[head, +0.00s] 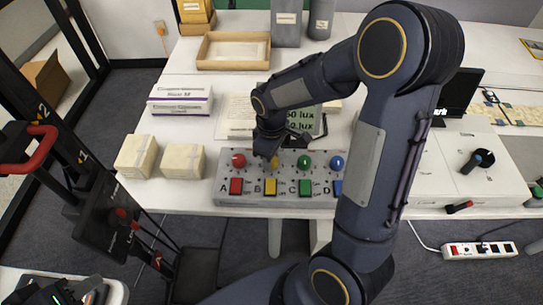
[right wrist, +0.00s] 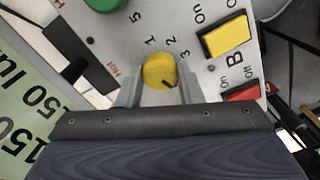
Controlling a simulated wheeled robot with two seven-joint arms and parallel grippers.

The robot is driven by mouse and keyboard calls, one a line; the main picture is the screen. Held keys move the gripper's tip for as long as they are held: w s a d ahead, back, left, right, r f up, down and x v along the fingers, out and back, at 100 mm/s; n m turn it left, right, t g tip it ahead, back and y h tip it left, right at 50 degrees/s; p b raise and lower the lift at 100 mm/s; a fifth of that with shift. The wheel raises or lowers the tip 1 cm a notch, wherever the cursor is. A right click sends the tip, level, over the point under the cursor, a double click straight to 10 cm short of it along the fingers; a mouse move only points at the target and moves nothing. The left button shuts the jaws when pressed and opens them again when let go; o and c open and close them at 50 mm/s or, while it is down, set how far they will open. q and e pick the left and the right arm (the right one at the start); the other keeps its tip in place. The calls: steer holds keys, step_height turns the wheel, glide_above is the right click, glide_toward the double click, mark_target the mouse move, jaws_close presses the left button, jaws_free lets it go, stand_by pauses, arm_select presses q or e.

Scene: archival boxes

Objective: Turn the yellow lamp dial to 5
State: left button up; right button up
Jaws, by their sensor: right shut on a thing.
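The yellow dial (head: 274,164) is the second from the left in the row of round dials on the grey control panel (head: 225,200), above the yellow B button (head: 270,187). My right gripper (right wrist: 160,88) is shut on the yellow dial (right wrist: 158,68), one finger on each side. The dial's dark mark points to the lower right in the right wrist view. Figures 1, 2 and 3 show around its far side; the near side is hidden by the gripper. My left gripper (head: 62,292) is at the bottom left corner, dark and partly cut off.
Red (head: 238,160), green (head: 304,162) and blue (head: 337,163) dials sit beside it. A green lux display (head: 305,119) stands behind the panel. Two small cartons (head: 183,161) stand left of the panel. My right arm hides part of its right end.

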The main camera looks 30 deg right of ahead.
steer(key=shift+m, duration=1)
steer(key=o, duration=1)
steer(key=shift+r, duration=0.1)
step_height(320, 180, up, 8)
steer(key=shift+f+p, duration=0.15)
steer(key=shift+p, duration=0.2)
